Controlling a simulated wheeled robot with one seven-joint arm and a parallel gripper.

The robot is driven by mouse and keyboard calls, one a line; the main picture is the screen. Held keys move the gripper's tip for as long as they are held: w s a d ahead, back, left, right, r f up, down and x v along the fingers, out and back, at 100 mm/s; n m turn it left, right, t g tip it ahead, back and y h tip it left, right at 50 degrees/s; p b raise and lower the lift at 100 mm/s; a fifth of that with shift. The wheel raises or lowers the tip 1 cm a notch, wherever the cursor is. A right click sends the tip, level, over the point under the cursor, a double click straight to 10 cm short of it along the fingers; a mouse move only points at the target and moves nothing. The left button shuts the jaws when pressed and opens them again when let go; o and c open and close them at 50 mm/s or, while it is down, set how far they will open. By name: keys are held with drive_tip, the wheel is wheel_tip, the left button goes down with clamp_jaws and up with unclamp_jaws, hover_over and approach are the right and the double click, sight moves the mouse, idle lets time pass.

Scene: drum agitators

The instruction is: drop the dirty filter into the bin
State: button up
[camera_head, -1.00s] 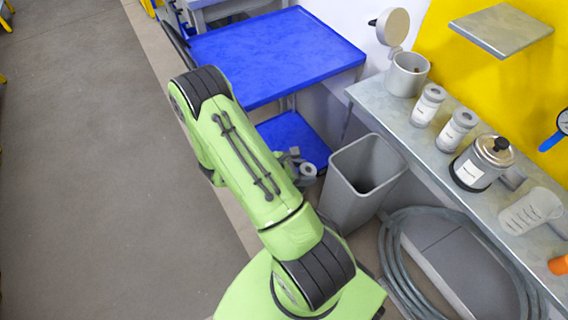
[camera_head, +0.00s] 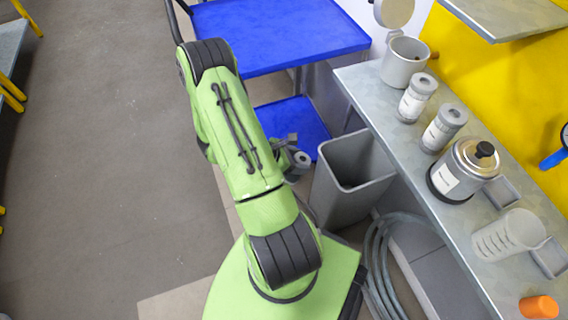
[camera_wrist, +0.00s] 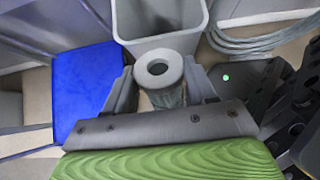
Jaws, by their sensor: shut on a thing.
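The dirty filter (camera_wrist: 166,94), a grey cylinder with a hole in its top, is held upright between the jaws of my gripper (camera_wrist: 160,84). In the head view the filter (camera_head: 301,161) shows small beside my arm, left of the bin; my gripper (camera_head: 287,152) is mostly hidden behind the arm. The bin (camera_head: 343,200) is a grey, open-topped square container on the floor. In the wrist view the bin (camera_wrist: 160,44) stands just beyond the filter, its opening partly in sight. The filter appears outside the bin's rim.
A metal shelf (camera_head: 400,135) right of the bin holds an open cup (camera_head: 405,62), two labelled cylinders (camera_head: 417,97), a lidded canister (camera_head: 465,165) and a clear beaker (camera_head: 508,234). A blue cart (camera_head: 280,35) stands behind the bin. A coiled hose (camera_head: 385,265) lies near it. Floor at left is clear.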

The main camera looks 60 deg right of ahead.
drive_tip(key=s+d+p, duration=0.2)
drive_tip(key=s+d, duration=1.2)
drive_tip(key=d, duration=0.2)
drive_tip(key=shift+s+d, duration=0.15)
drive_tip(key=o, duration=1.1)
drive_tip(key=w+a+p, duration=0.1)
drive_tip(key=w+a, duration=0.2)
drive_tip(key=w+a+r, duration=0.1)
drive_tip(key=w+a, duration=0.2)
drive_tip(key=a, duration=0.1)
drive_tip(key=w+a+r+p, duration=0.1)
drive_tip(key=w+a, duration=0.2)
drive_tip(key=shift+w+a+p, duration=0.2)
drive_tip(key=shift+a+p, duration=0.1)
drive_tip(key=shift+a, duration=0.05)
